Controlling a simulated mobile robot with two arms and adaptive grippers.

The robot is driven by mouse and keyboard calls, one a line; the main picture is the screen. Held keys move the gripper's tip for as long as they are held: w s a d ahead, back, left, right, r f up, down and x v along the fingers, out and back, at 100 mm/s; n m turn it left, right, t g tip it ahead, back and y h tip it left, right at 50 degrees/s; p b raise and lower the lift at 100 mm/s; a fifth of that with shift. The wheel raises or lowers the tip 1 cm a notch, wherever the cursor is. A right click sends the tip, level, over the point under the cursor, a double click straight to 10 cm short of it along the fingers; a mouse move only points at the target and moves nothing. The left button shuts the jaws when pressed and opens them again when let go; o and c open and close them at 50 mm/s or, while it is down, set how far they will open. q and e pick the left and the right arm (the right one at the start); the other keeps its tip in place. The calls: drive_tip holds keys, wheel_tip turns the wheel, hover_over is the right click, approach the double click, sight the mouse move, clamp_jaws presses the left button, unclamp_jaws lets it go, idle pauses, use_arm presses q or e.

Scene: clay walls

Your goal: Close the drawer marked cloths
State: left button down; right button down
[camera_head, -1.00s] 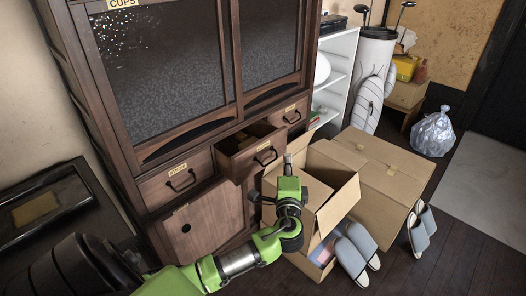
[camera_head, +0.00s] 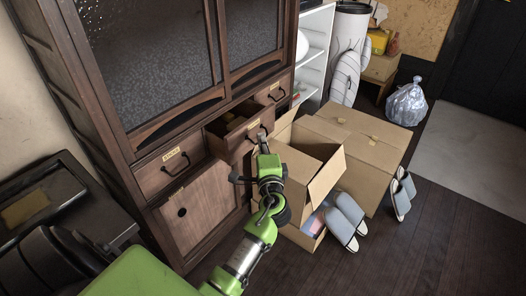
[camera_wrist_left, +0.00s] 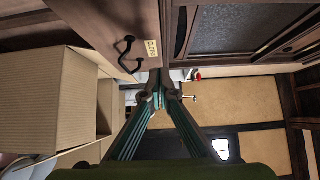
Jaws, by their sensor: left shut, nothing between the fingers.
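The middle drawer (camera_head: 240,146) of the dark wooden cabinet stands pulled out in the head view, with a dark handle and a pale label too small to read there. My left gripper (camera_head: 263,144) is shut and empty, in front of this drawer's face, close to its handle; I cannot tell whether it touches. In the left wrist view the shut fingers (camera_wrist_left: 159,90) point at the cabinet side, and a drawer front with a black handle (camera_wrist_left: 126,54) and a small label lies up and left of them. My right gripper is not in view.
An open cardboard box (camera_head: 325,178) stands just right of my left gripper, with a closed box (camera_head: 365,150) behind it. The left drawer (camera_head: 158,177) and right drawer (camera_head: 282,90) are shut.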

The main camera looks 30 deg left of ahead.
sight(249, 124)
use_arm(q)
drive_tip(key=a, duration=0.1)
drive_tip(key=w+a, duration=0.1)
drive_tip(key=a, duration=0.1)
drive_tip(key=w+a, duration=0.1)
drive_tip(key=a, duration=0.1)
drive_tip(key=shift+a, duration=0.2)
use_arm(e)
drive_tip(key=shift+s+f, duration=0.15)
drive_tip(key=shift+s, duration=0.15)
use_arm(q)
drive_tip(key=shift+a, duration=0.1)
drive_tip(key=a, duration=0.7)
drive_tip(key=shift+w+a+r, duration=0.15)
drive_tip(key=shift+w+a, duration=0.05)
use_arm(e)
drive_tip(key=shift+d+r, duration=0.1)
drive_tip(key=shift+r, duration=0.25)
